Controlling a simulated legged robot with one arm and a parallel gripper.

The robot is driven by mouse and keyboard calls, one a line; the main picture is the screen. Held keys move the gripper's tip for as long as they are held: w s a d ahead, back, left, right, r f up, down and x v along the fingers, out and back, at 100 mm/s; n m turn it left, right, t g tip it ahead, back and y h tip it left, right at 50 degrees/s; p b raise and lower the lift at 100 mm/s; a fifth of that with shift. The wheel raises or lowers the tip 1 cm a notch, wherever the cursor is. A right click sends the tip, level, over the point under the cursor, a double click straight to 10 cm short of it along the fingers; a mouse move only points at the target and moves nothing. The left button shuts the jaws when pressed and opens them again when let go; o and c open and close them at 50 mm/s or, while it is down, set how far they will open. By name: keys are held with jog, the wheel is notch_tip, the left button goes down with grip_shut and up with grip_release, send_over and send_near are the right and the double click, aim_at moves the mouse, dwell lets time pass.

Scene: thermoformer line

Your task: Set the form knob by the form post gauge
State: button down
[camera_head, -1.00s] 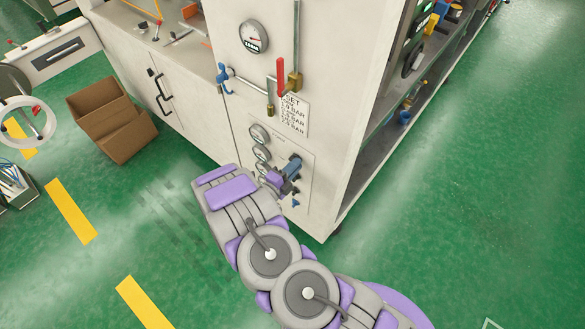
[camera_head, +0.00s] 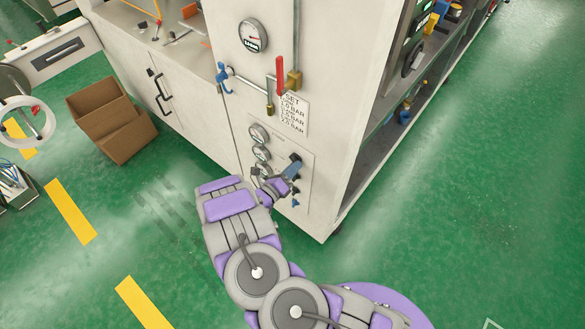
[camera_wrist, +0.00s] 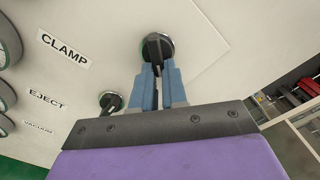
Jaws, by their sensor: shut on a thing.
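My gripper (camera_wrist: 163,78) is shut on a black round knob (camera_wrist: 157,47) on the white panel. Its blue fingers reach either side of the knob's raised grip. The gripper also shows in the head view (camera_head: 293,165), at the panel. The knob lies level with the CLAMP label (camera_wrist: 63,47) in the wrist view; no FORM label is readable. Small gauges (camera_head: 258,134) stand in a column on the panel, the lower ones partly hidden by my arm. In the wrist view only the gauges' edges (camera_wrist: 6,96) show, so no needle is readable there.
A second black knob (camera_wrist: 110,101) sits lower left of the held one. A setting sign (camera_head: 293,114) with bar values hangs above the panel. Green floor is open to the right.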

jog(key=shift+s+d+f+m, duration=0.1)
jog(key=shift+f+m, duration=0.2)
jog(key=shift+m, duration=0.3)
jog(key=c, duration=1.2)
grip_release()
jog(key=shift+o, duration=0.2)
